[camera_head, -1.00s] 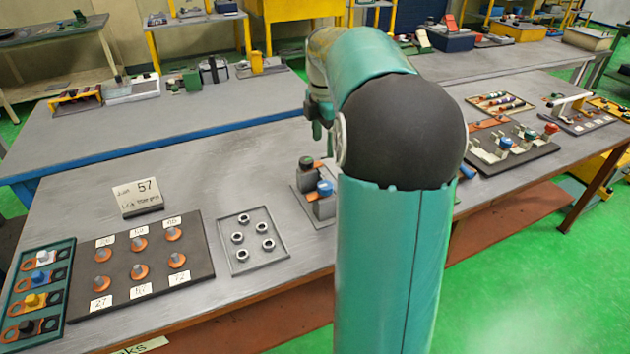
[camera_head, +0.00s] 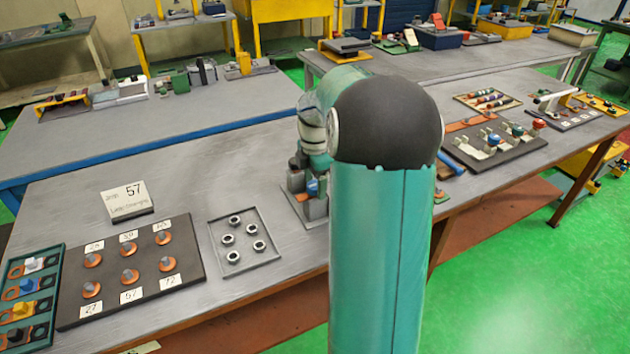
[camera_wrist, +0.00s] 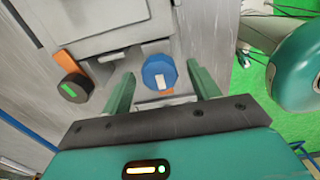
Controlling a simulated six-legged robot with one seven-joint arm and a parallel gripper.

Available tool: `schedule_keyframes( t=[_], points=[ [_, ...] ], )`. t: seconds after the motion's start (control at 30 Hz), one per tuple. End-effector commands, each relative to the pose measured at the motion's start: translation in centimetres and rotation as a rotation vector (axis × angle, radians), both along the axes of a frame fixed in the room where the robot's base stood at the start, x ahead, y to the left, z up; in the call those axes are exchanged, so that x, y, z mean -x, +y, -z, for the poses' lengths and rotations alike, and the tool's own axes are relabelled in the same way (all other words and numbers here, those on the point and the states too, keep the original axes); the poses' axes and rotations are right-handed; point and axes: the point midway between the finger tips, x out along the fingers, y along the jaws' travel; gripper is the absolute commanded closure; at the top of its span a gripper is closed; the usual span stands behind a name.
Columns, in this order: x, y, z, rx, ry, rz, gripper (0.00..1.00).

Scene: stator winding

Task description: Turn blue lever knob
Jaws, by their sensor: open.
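The blue lever knob (camera_wrist: 160,73) shows in the wrist view, a round blue cap with a white mark. In the head view it is a small blue spot (camera_head: 312,187) on a grey block, partly hidden by my arm. My gripper (camera_wrist: 162,82) is open, with one green finger on each side of the blue knob in the picture. I see gaps between the fingers and the knob. Whether the fingertips are level with it I cannot tell. A dark knob with a green mark (camera_wrist: 75,88) lies to the left, outside the fingers.
The knobs belong to a grey fixture (camera_wrist: 110,25) on the bench (camera_head: 180,210). In the head view, a tray of nuts (camera_head: 243,242), a board of copper terminals (camera_head: 190,285) and a "57" sign (camera_head: 127,201) lie left. A dark board with levers (camera_head: 470,155) is right.

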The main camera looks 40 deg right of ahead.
Motion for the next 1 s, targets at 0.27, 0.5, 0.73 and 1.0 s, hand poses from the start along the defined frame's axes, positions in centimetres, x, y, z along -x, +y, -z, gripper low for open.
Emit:
schedule_keyframes(
  t=[0.27,0.5,0.73,1.0],
  points=[
    [0.02,-0.02,-0.04,0.000,0.000,0.000,0.73],
    [0.02,-0.02,-0.06,0.000,0.000,0.005,0.83],
    [0.03,-0.03,-0.06,0.000,0.000,0.059,0.83],
    [-0.02,0.02,-0.08,0.001,0.000,0.228,0.83]
  ],
)
